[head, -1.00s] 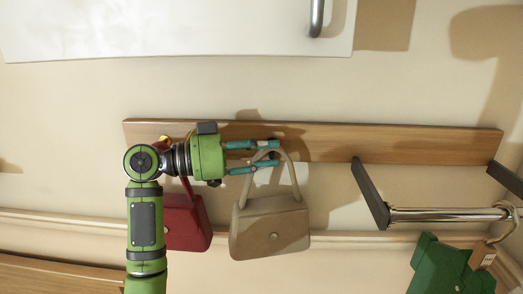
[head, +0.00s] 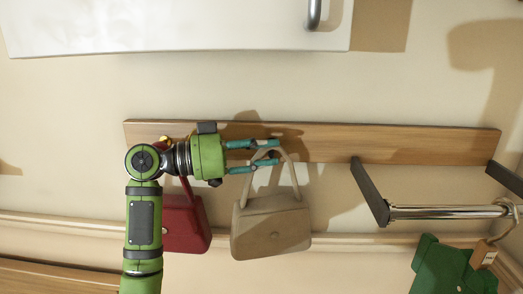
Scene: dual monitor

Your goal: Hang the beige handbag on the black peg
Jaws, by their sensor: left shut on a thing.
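The beige handbag (head: 271,228) hangs by its handle below my left gripper (head: 276,152), in front of the wooden rail. My left gripper is shut on the handle of the beige handbag, with its teal fingers pointing right. The bag hangs nearly upright, slightly tilted. I cannot make out a black peg; the part of the rail behind my gripper and the handle is partly hidden. My right gripper is not in view.
A wooden rail (head: 400,144) runs along the wall. A red handbag (head: 186,224) hangs left, partly behind my arm. A metal bar (head: 445,212) with dark brackets and a green bag (head: 450,268) are at right. A white cabinet (head: 180,25) is above.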

